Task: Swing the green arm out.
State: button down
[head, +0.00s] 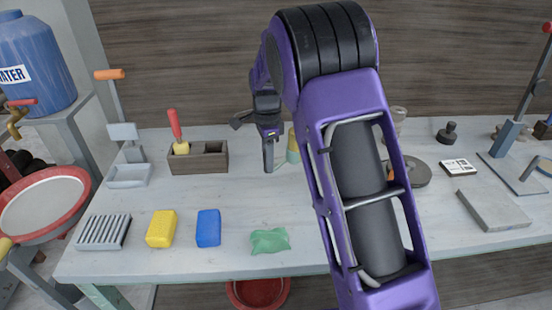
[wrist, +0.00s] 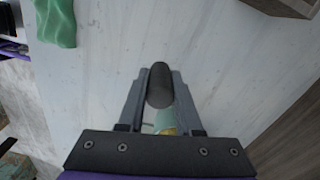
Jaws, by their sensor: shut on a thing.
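My gripper (head: 268,165) is over the middle of the grey table, pointing down. In the wrist view its fingers (wrist: 160,95) are shut on a dark grey, round-ended handle (wrist: 159,84). What the handle belongs to is hidden. A small pale green and yellow object (head: 292,147) stands just right of my gripper; a bit of green and yellow shows below the handle in the wrist view (wrist: 166,128). I cannot tell whether it joins the handle. No clear green arm shows; my own purple arm hides part of the table.
A crumpled green piece (head: 270,240), a blue block (head: 208,228) and a yellow block (head: 161,228) lie along the front. A brown box (head: 212,160) stands left of my gripper. A grey slab (head: 493,210) lies right. Table between gripper and front row is clear.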

jog(key=shift+w+a+r+p, duration=0.1)
jog(key=shift+w+a+p, duration=0.35)
jog(key=shift+w+a, duration=0.35)
jog(key=shift+w+d, duration=0.1)
jog(key=shift+w, duration=0.1)
jog(key=c, duration=0.6)
grip_release()
notch_tip(320, 180, up, 17)
jog(key=shift+r+p, duration=0.2)
jog(key=shift+p, duration=0.15)
